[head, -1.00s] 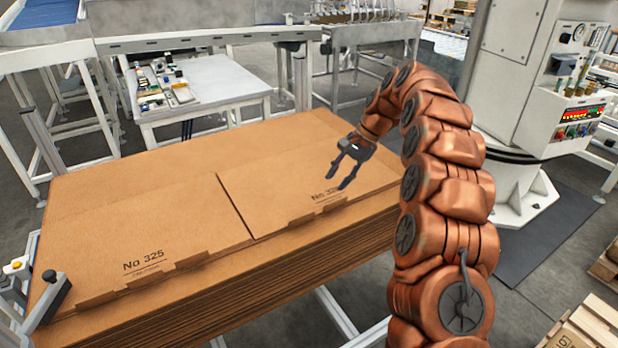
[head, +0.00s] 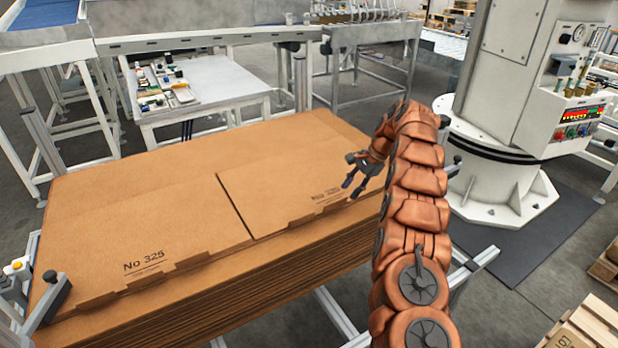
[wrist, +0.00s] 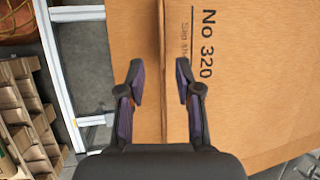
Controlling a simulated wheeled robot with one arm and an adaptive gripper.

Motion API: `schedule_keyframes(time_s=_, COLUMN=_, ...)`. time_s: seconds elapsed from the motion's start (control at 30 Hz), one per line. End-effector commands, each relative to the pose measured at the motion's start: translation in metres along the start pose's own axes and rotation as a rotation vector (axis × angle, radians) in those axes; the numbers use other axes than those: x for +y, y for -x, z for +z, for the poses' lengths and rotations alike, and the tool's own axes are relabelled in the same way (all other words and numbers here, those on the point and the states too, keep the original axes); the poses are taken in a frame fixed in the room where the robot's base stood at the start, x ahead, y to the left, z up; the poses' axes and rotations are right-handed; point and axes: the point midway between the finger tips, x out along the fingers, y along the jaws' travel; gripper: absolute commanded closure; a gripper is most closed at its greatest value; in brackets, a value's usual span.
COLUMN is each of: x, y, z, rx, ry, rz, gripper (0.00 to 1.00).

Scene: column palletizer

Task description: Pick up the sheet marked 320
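The sheet marked 320 (head: 292,190) is a flat brown cardboard sheet on the right half of the stack. Its "No 320" print shows large in the wrist view (wrist: 235,60). My gripper (head: 353,189) is at the front right edge of this sheet, fingers pointing down. In the wrist view my gripper (wrist: 160,85) is open, its two fingers apart on either side of the sheet's edge line. I cannot tell whether the fingers touch the cardboard. Nothing is held.
The sheet marked 325 (head: 135,225) lies to the left on the same stack (head: 220,300). A metal frame (head: 335,315) shows below. A table with small parts (head: 215,85) stands behind. A white machine column (head: 500,110) stands at the right, with pallets (wrist: 25,115) nearby.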

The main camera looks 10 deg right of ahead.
Motion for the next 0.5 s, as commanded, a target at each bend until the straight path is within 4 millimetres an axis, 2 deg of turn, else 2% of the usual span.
schedule_keyframes(time_s=0.27, x=-0.001, y=-0.016, z=0.0, rx=0.0, ry=0.002, rz=0.0, gripper=0.66)
schedule_keyframes(time_s=0.5, x=-0.003, y=-0.046, z=-0.001, rx=-0.002, ry=0.001, rz=0.004, gripper=0.66)
